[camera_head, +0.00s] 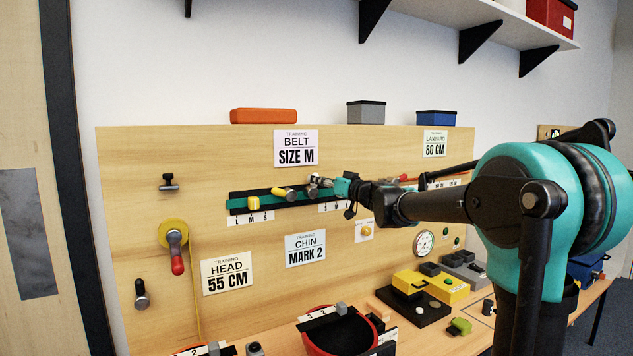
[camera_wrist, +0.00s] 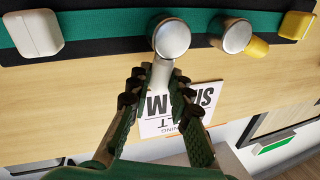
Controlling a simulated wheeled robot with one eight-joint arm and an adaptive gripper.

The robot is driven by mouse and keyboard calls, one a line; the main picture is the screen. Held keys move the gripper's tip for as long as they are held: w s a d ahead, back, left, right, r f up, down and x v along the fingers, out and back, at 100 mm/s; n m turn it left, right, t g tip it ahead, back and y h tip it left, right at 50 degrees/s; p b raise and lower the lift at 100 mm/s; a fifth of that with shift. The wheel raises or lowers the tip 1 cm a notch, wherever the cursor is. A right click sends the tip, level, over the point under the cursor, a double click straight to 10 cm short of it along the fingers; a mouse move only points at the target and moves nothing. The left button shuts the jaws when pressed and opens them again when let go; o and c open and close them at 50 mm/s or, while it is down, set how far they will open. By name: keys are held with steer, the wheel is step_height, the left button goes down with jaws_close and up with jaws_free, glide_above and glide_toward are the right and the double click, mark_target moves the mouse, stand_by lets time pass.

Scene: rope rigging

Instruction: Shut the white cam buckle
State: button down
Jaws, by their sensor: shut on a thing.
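The white cam buckle's lever, a pale shaft with a round metal end (camera_wrist: 172,38), shows in the wrist view. It points across the green strap (camera_wrist: 100,28). A white block (camera_wrist: 32,33) sits on the strap to its left. My gripper (camera_wrist: 160,80) has its fingers closed around the pale shaft, below the metal end. In the head view my gripper (camera_head: 342,188) is at the strap on the board, and it hides the white block and part of the lever. The lever's metal end (camera_head: 313,190) shows just left of the fingers.
A yellow lever (camera_head: 284,193) and a yellow block (camera_head: 253,202) are on the same strap, close to the left in the head view. The "BELT SIZE M" sign (camera_head: 296,149) is just above. A red-handled crank (camera_head: 176,250) is lower left.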

steer(key=shift+w+d+f+m+t+h, duration=0.15)
steer(key=shift+w+d+f+m+t, duration=0.35)
steer(key=shift+m, duration=1.75)
steer(key=shift+w+d+f+m+t+h, duration=0.1)
steer(key=shift+d+f+m+t+h, duration=0.4)
steer(key=shift+m, duration=1.7)
steer(key=shift+w+d+f+m+t+y, duration=0.2)
steer(key=shift+f+m+t, duration=0.6)
steer(key=shift+m, duration=1.45)
steer(key=shift+d+r, duration=0.1)
steer(key=shift+r, duration=0.05)
steer(key=c, duration=1.4)
jaws_free()
steer(key=shift+o, duration=0.2)
steer(key=v, duration=1.2)
